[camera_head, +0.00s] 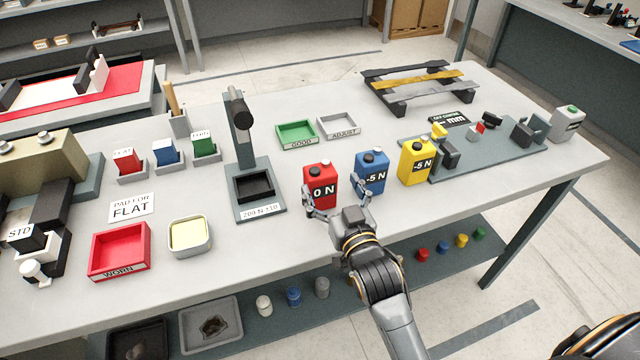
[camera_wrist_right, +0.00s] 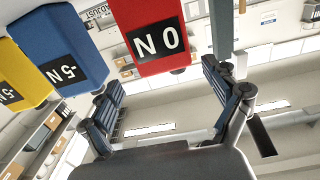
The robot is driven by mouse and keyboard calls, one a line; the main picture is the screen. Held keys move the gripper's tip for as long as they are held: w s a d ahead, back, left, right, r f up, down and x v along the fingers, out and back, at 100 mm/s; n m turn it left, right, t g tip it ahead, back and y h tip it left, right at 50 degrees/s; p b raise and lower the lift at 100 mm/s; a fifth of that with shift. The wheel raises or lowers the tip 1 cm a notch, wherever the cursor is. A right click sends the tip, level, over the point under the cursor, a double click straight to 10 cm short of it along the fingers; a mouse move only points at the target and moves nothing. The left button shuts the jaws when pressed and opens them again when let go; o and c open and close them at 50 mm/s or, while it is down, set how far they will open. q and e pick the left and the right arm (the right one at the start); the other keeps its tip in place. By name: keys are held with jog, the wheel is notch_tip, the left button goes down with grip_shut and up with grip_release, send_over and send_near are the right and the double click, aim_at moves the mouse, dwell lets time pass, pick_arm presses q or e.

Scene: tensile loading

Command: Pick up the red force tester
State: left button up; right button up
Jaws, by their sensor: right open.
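The red force tester (camera_head: 320,182) stands upright on the grey table, with a black label reading "0 N" and a dark knob on top. My right gripper (camera_head: 335,203) is at its front side, with its fingers spread near the tester's lower part. In the right wrist view the red force tester (camera_wrist_right: 155,35) shows ahead of and between the open fingers of the right gripper (camera_wrist_right: 165,90), with nothing clamped. Whether a finger touches it I cannot tell. My left gripper is not in view.
A blue tester (camera_head: 371,172) stands close to the right of the red one, and a yellow tester (camera_head: 416,161) stands beyond it. A grey stand (camera_head: 255,190) with a black tray is to the left. Green (camera_head: 297,146) and grey trays (camera_head: 338,138) lie behind.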

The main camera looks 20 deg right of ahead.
aim_at(324, 178)
jog(key=w, duration=0.1)
jog(key=w+p, duration=0.1)
jog(key=w, duration=0.2)
jog(key=shift+w+a+r+p, duration=0.2)
jog(key=shift+a+p, duration=0.1)
jog(key=shift+a, duration=0.1)
jog(key=shift+w+f, duration=0.1)
jog(key=shift+w, duration=0.35)
jog(key=shift+s, duration=0.1)
jog(key=c, duration=1.7)
grip_shut()
